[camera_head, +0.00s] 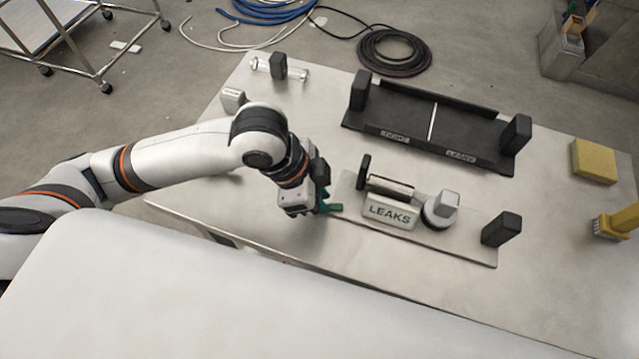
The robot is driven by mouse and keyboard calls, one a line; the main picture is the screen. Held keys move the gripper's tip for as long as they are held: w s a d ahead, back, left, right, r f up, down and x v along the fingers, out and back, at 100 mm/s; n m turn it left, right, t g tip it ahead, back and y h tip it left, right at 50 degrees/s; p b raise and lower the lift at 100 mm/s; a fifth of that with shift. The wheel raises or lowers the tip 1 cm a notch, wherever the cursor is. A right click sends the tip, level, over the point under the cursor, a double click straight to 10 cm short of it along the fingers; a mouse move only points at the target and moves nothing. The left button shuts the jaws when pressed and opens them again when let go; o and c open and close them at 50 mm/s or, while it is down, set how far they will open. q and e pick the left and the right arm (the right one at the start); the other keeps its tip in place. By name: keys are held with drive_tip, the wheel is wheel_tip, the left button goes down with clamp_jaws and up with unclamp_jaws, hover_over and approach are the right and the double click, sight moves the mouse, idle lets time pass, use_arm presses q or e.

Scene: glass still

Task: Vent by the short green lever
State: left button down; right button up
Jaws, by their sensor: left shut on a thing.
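The short green lever (333,208) shows at the left end of a metal plate (462,248) on the table. My left gripper (318,206) is over the lever and shut on it; its fingers hide most of the lever. The plate carries a sign reading "LEAKS" (390,216), a horizontal cylinder (391,186) behind it, a round fitting with a pale block (442,208), and black end posts (500,229). My right gripper is not in view.
A black tray (432,135) with two labelled halves stands behind the plate. A glass tube in a black holder (279,66) is at the back left. A yellow sponge (594,161) and a yellow brush (615,223) lie at the right. The front left tabletop is clear.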

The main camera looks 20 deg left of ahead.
use_arm(q)
drive_tip(key=d+n+t+y+p, duration=0.1)
drive_tip(key=n+p, duration=0.2)
drive_tip(key=p, duration=0.2)
drive_tip(key=s+n+t+y+p, duration=0.1)
drive_tip(key=n+p, duration=0.3)
drive_tip(key=p, duration=0.2)
drive_tip(key=s+d+n+p, duration=0.1)
drive_tip(key=n+p, duration=0.2)
drive_tip(key=p, duration=0.2)
drive_tip(key=shift+s+d+r+n+t+y+p, duration=0.25)
drive_tip(key=shift+d+r+n+t+y+p, duration=0.05)
drive_tip(key=shift+n+t+y+p, duration=0.1)
drive_tip(key=shift+d+f+n+y+p, duration=0.2)
drive_tip(key=shift+d+n+y+p, duration=0.15)
drive_tip(key=shift+n+p, duration=0.45)
drive_tip(key=shift+d+n+y, duration=0.1)
drive_tip(key=shift+n+y, duration=0.15)
drive_tip(key=shift+n, duration=0.45)
drive_tip(key=shift+f, duration=0.1)
drive_tip(key=c, duration=1.3)
unclamp_jaws()
drive_tip(key=b+v, duration=0.1)
drive_tip(key=v, duration=1.1)
drive_tip(key=shift+s, duration=0.15)
